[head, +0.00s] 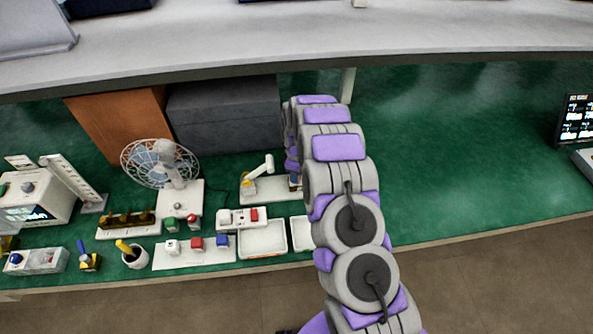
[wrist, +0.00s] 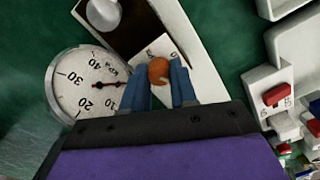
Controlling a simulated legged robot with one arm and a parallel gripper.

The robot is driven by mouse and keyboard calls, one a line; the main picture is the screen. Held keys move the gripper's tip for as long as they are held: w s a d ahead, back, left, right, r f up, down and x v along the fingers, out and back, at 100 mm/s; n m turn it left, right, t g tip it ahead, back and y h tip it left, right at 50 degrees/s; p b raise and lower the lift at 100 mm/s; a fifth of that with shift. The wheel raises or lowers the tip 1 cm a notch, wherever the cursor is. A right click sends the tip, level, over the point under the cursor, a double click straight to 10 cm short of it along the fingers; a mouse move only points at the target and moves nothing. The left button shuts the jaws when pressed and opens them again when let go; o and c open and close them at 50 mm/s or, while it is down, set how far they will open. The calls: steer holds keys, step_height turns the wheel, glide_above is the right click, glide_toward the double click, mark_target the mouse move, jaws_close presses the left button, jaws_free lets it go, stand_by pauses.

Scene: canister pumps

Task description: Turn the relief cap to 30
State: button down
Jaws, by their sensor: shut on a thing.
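The relief cap (wrist: 158,70), a small orange-brown knob, sits on a white plate with dark marks in the wrist view. My gripper (wrist: 158,84) has its two blue fingers on either side of the cap, shut on it. The round white kPa gauge (wrist: 78,82) lies just left of my fingers. Its red needle points right, away from the 30 on the left side. The marks around the cap are partly hidden and too small to read. In the head view the white pump (head: 262,188) stands beside my arm, which hides the cap.
A fan (head: 165,165) stands left of the pump. A white unit with a red switch (head: 242,218) and white trays (head: 262,240) are in front. It shows in the wrist view as a red switch (wrist: 277,95) at right.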

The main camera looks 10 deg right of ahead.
steer(key=m+p, duration=0.1)
steer(key=m, duration=0.1)
steer(key=m+p, duration=0.1)
steer(key=m, duration=0.2)
steer(key=shift+w+r+m, duration=0.15)
steer(key=shift+m, duration=0.15)
steer(key=m+p, duration=0.2)
steer(key=m, duration=0.4)
steer(key=m+p, duration=0.1)
steer(key=m, duration=0.4)
steer(key=shift+m+p, duration=0.4)
steer(key=m+p, duration=0.1)
steer(key=m, duration=0.5)
steer(key=shift+p, duration=0.3)
steer(key=c, duration=1.2)
jaws_free()
steer(key=shift+c, duration=0.2)
steer(key=o, duration=0.4)
steer(key=shift+c, duration=0.2)
